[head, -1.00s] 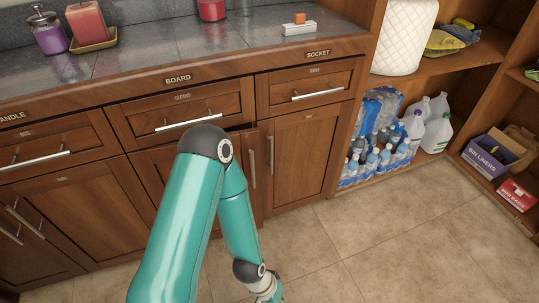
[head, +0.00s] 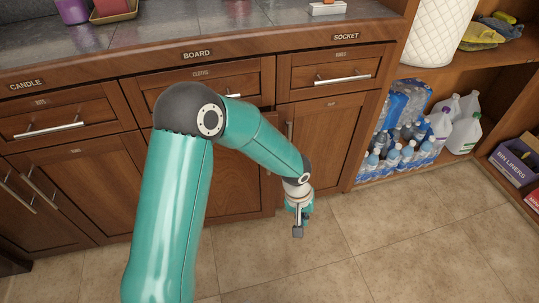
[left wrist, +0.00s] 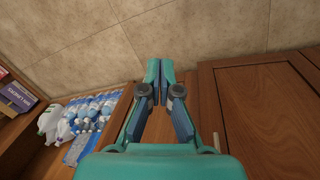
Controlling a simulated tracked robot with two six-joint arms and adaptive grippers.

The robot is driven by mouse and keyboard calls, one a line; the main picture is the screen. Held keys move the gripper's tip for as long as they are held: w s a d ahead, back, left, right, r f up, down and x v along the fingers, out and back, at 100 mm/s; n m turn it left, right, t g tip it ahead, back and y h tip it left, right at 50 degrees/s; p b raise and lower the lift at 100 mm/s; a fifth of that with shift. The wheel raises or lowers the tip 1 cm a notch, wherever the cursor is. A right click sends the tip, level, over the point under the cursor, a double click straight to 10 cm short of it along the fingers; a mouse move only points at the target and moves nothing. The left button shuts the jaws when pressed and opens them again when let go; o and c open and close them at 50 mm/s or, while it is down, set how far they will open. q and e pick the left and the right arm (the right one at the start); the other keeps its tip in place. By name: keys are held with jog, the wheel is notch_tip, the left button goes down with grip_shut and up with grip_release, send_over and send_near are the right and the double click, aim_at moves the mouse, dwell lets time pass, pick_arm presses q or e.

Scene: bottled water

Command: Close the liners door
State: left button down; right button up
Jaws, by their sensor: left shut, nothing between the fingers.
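The wooden cabinet door under the BOARD drawer (head: 235,180) stands slightly out from the cabinet front, though my arm hides much of it, including its handle. No readable liners label shows on any door. My left gripper (head: 298,230) is low in front of the cabinet, near that door's right edge, with its fingers shut and empty. In the left wrist view the closed fingertips (left wrist: 160,68) point toward the floor, and a panelled door (left wrist: 265,105) lies to their right. Whether the gripper touches a door cannot be told. My right gripper is not in view.
The door under the SOCKET drawer (head: 325,150) looks flush. Open shelves at right hold bottled water (head: 405,150), white jugs (head: 462,130) and a BIN LINERS box (head: 515,160). The tiled floor (head: 400,235) in front is clear.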

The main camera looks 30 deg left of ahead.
pick_arm(q)
jog(key=w+a+r+n+t+y+b, duration=0.1)
jog(key=w+a+r+n+y, duration=0.2)
jog(key=a+r, duration=0.4)
jog(key=w+a+r+n+t+y+b, duration=0.1)
jog(key=w+a+r+n+y, duration=0.15)
jog(key=w+a+r, duration=0.4)
jog(key=a+b+x, duration=0.1)
jog(key=x, duration=0.7)
jog(key=shift+s+a+b, duration=0.25)
jog(key=shift+a+b, duration=0.05)
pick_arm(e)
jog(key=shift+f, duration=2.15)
pick_arm(q)
jog(key=shift+a+r, duration=0.1)
jog(key=shift+r, duration=0.05)
